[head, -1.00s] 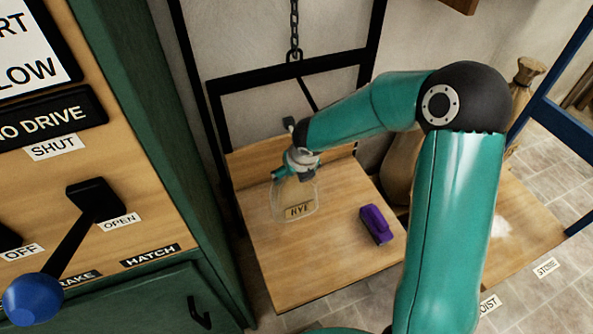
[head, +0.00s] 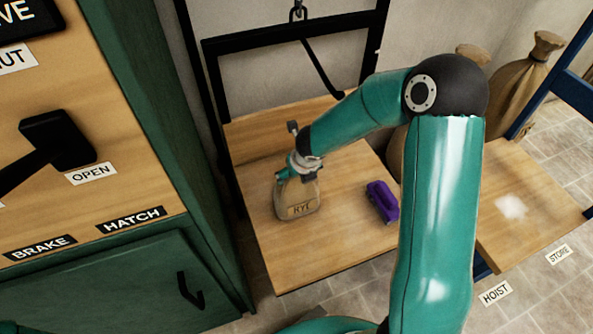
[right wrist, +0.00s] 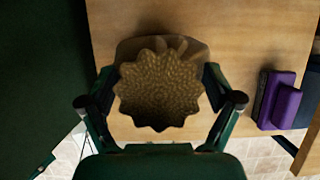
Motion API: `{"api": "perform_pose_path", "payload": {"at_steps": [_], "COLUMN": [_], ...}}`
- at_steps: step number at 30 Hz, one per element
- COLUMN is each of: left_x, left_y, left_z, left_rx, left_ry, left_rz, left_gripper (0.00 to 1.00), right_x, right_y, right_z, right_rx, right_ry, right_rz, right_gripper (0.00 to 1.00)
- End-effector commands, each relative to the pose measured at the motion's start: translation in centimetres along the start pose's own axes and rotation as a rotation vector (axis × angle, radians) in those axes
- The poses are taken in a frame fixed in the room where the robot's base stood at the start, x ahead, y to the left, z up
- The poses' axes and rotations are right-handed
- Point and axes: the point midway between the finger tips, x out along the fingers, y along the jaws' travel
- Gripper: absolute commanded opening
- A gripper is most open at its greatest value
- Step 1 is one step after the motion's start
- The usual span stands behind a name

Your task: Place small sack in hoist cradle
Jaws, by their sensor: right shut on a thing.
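The small tan sack (head: 298,208), marked RYE, is upright over the left part of the wooden hoist cradle board (head: 330,255). The cradle hangs in a black frame from a chain. My right gripper (head: 291,172) is shut on the sack's neck from above. In the right wrist view the sack's gathered top (right wrist: 158,95) sits between the two fingers of my right gripper. The sack's base looks to be on the board or very close to it; I cannot tell whether it touches. My left gripper is not in view.
A purple block-like object (head: 382,200) lies on the board to the right of the sack. A green cabinet with levers (head: 120,270) stands close on the left. A second wooden platform (head: 520,225) with a white powdery patch and large sacks (head: 525,80) are at right.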

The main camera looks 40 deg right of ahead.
Motion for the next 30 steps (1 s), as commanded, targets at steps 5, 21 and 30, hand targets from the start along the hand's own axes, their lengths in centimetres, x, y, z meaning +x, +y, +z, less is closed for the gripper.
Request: {"api": "perform_pose_path", "payload": {"at_steps": [5,21,30], "left_x": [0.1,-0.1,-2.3], "left_y": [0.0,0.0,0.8], "left_z": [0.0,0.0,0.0], "left_rx": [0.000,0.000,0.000], "left_ry": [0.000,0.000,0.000], "left_rz": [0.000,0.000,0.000], "left_gripper": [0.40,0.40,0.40], "right_x": [0.1,-0.1,-4.6], "right_y": [0.0,0.1,0.1], "right_z": [0.2,0.0,0.2], "right_rx": [0.001,0.000,-0.001], "right_ry": [-0.007,-0.002,-0.004], "right_rz": [0.001,0.001,0.001], "right_gripper": [0.20,1.00,1.00]}}
